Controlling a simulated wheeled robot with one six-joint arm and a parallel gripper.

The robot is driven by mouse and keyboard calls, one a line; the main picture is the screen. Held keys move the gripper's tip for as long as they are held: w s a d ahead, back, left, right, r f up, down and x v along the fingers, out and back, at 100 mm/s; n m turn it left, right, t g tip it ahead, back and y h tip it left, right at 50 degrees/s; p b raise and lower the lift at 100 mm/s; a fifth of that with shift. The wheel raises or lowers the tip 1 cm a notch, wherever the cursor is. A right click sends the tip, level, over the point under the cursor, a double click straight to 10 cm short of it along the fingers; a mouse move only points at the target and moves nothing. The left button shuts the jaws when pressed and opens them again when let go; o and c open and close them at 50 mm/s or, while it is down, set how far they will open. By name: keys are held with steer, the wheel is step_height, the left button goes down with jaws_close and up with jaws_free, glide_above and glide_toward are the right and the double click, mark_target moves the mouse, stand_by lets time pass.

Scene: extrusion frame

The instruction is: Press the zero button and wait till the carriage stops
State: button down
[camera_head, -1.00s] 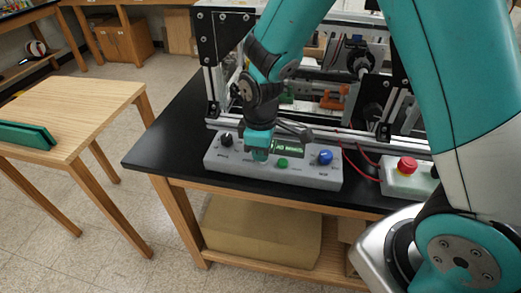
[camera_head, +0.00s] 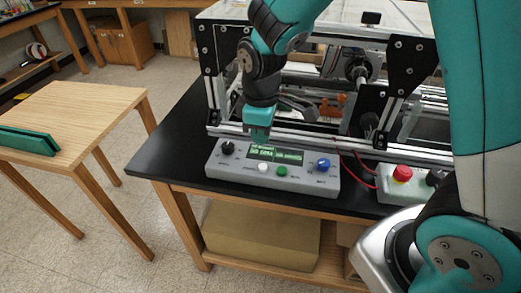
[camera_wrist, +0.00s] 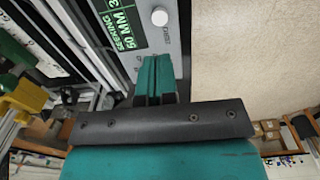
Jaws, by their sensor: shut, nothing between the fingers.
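The grey control box (camera_head: 225,172) lies on the black bench top. It has a lit green display (camera_head: 276,153), a white button (camera_head: 264,167), a green button (camera_head: 282,171), a black knob (camera_head: 227,148) and a blue knob (camera_head: 323,164). Button labels are too small to read. My gripper (camera_head: 258,138) is shut and empty above the box's back edge, clear of the buttons. I cannot clearly pick out the carriage.
The aluminium extrusion frame (camera_head: 219,92) stands behind the box, with an orange part (camera_head: 331,105) inside. A red stop button (camera_head: 402,173) on a second box stands to the right, joined by red wires. A wooden table (camera_head: 90,112) is at the left.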

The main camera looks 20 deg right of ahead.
steer(key=shift+r, duration=2.65)
steer(key=s+a+r+m+y, duration=0.2)
steer(key=s+r, duration=0.1)
steer(key=s, duration=0.6)
steer(key=s+a+r+m+y, duration=0.1)
steer(key=s+r, duration=0.3)
steer(key=s, duration=0.5)
steer(key=shift+s+a+r+m+y, duration=0.15)
steer(key=shift+s+a+m+y, duration=0.25)
steer(key=shift+a+y, duration=0.25)
